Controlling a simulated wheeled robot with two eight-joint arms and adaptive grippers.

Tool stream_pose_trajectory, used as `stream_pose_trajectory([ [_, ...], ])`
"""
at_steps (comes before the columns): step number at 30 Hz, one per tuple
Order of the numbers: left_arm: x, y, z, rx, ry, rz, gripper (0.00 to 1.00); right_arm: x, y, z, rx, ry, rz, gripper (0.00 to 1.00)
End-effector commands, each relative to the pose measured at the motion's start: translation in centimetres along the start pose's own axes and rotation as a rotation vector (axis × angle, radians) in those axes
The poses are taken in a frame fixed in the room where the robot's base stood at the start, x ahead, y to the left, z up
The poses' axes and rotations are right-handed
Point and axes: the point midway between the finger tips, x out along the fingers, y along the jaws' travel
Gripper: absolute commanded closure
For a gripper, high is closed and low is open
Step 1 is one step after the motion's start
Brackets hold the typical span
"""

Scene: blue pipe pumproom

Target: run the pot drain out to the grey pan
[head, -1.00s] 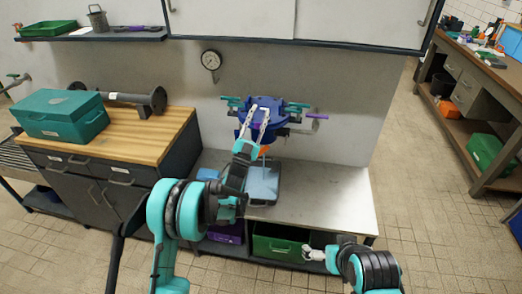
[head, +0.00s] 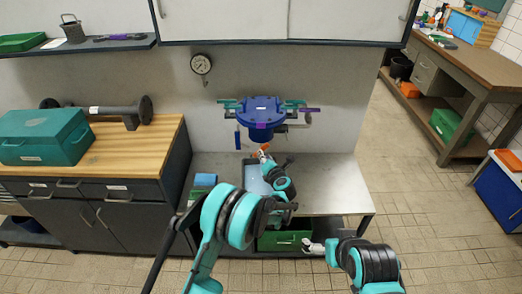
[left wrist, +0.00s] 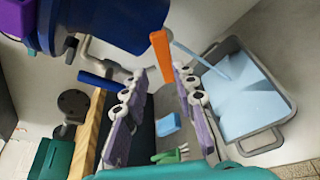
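The blue pot (head: 262,112) is fixed at the wall above the bench. In the left wrist view its blue body (left wrist: 120,22) fills the top. An orange lever (left wrist: 160,56) hangs beneath it. A thin pale-blue stream (left wrist: 200,58) falls into the grey pan (left wrist: 282,104), which holds pale-blue liquid (left wrist: 245,98). In the head view the pan (head: 246,178) is partly behind my left arm. My left gripper (left wrist: 158,86) is open below the pot, its fingertips either side of the lever's lower end; contact is unclear. My right gripper (head: 313,247) is low before the bench, its opening unclear.
A blue block (head: 205,180) lies left of the pan on the bench (head: 325,185). A green crate (head: 283,240) is below. A wooden-topped cabinet (head: 150,150) with a teal toolbox (head: 42,137) stands left. Bare benchtop lies right of the pan.

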Motion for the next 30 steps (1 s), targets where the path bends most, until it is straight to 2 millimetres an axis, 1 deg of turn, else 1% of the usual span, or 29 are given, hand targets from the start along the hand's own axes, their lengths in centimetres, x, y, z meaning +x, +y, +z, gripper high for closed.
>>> stream_pose_trajectory([
  [2,0.2,-0.6,-0.1,-0.022,0.007,-0.017,0.72,0.1,0.0,0.1,0.0,0.0,0.0,0.0],
  [5,1.3,-0.7,-0.3,-0.027,0.009,-0.019,0.72,0.4,0.0,0.3,0.0,0.0,0.0,0.0],
  [12,5.3,-0.8,-0.4,-0.025,0.008,-0.017,0.72,1.4,0.0,1.0,0.0,0.0,0.0,0.0],
  [16,6.9,-0.8,-0.3,-0.024,0.007,-0.017,0.72,1.7,0.0,1.2,0.0,0.0,0.0,0.0],
  [21,7.7,-0.7,-0.2,-0.024,0.007,-0.017,0.72,1.8,0.0,1.3,0.0,0.0,0.0,0.0],
  [27,7.7,-0.6,-0.2,-0.023,0.007,-0.017,0.72,1.8,0.0,1.3,0.0,0.0,0.0,0.0],
  [28,7.7,-0.6,-0.2,-0.023,0.007,-0.017,0.75,1.8,0.0,1.3,0.0,0.0,0.0,0.0],
  [29,7.7,-0.6,-0.2,-0.023,0.007,-0.017,0.83,1.8,0.0,1.3,0.0,0.0,0.0,0.0],
  [30,7.7,-0.6,-0.2,-0.023,0.007,-0.017,0.94,1.8,0.0,1.3,0.0,0.0,0.0,0.0],
])
